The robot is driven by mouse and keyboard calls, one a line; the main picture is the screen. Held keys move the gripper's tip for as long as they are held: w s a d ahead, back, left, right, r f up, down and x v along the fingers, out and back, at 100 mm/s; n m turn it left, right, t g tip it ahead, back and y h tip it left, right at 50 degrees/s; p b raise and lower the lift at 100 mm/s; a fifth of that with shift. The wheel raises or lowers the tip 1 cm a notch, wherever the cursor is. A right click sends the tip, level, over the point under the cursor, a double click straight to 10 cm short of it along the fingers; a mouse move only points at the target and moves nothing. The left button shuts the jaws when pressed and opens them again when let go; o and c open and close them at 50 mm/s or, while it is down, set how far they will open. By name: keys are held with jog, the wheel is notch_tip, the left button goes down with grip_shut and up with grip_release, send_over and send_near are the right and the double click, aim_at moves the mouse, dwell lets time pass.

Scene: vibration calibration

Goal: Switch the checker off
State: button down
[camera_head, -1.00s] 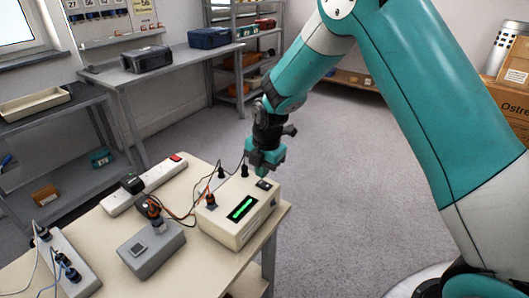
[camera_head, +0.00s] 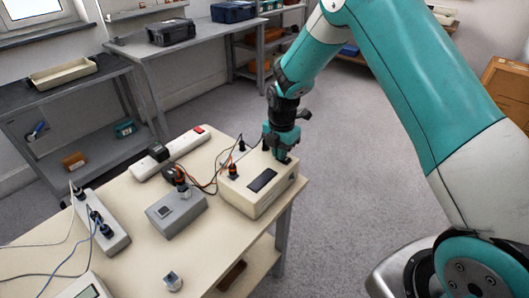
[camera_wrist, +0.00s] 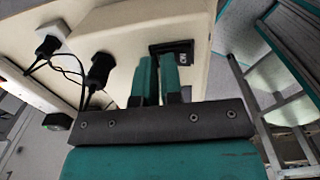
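The checker, a beige box (camera_head: 238,192), stands near the right edge of the table with its display (camera_head: 263,181) dark. It also shows in the wrist view (camera_wrist: 120,30). A black rocker switch (camera_wrist: 180,57) with white marks sits on its top face. My gripper (camera_head: 283,158) is above the checker's far right corner, pointing down, its tips at the switch. In the wrist view the two teal fingers (camera_wrist: 158,72) are close together with nothing held between them. They partly hide the switch, and I cannot tell whether they touch it.
A grey box (camera_head: 177,216) with a plugged-in connector stands left of the checker. Dark and orange cables run behind it to the checker. Free floor (camera_head: 350,170) is to the right.

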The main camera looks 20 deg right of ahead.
aim_at(286, 159)
jog(key=shift+s+d+f, duration=0.1)
jog(key=shift+s+f, duration=0.2)
jog(key=shift+f, duration=0.1)
jog(key=shift+s, duration=0.15)
jog(key=shift+s+d, duration=0.45)
jog(key=shift+s, duration=0.2)
notch_tip(286, 159, up, 15)
jog(key=p, duration=0.2)
jog(key=shift+w+f, duration=0.15)
jog(key=shift+w, duration=0.05)
jog(key=shift+f, duration=0.15)
